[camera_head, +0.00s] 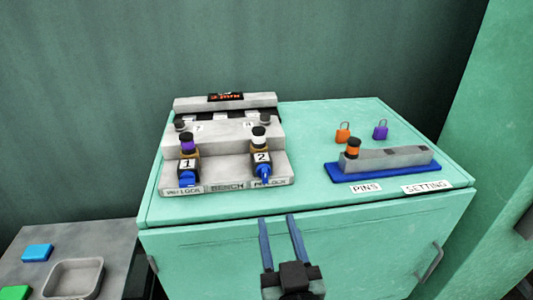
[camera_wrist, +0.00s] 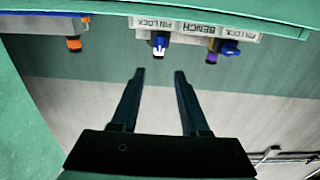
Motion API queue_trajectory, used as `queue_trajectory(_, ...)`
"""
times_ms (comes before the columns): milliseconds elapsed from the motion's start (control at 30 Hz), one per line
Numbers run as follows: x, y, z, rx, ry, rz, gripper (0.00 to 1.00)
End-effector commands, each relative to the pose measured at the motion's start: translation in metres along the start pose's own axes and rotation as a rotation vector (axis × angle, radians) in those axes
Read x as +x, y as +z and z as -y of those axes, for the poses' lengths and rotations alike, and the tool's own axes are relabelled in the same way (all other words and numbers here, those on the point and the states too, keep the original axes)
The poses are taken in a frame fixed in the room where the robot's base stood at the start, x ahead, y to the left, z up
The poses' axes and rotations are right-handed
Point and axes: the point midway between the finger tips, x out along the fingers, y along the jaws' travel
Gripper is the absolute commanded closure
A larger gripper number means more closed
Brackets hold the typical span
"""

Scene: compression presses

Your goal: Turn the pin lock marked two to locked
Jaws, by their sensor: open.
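The pin lock marked two (camera_head: 262,158) is on the right side of a grey bench fixture. It has a white pin with a black cap above it and a blue handle (camera_head: 264,174) at its front, which extends down toward the front edge. In the wrist view the lock's blue handle (camera_wrist: 159,41) lies almost straight beyond my fingertips. My gripper (camera_head: 277,217) is open and empty, in front of the cabinet's front edge and apart from the lock. It also shows in the wrist view (camera_wrist: 160,73), with nothing between the fingers.
The pin lock marked one (camera_head: 187,163), with a purple pin and blue handle, stands to the left. A blue-based pin rack (camera_head: 385,162) with an orange pin is at right. Orange (camera_head: 343,133) and purple (camera_head: 380,130) padlocks stand behind it. A grey tray (camera_head: 73,279) is lower left.

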Motion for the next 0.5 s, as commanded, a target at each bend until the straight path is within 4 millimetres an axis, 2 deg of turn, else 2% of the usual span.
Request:
queue_trajectory(133,0.001,0.001,-0.001,0.002,-0.001,0.012,0.55)
queue_trajectory(233,0.010,0.002,-0.001,0.002,-0.001,0.010,0.55)
queue_trajectory(500,0.053,0.001,-0.001,0.002,-0.001,0.008,0.55)
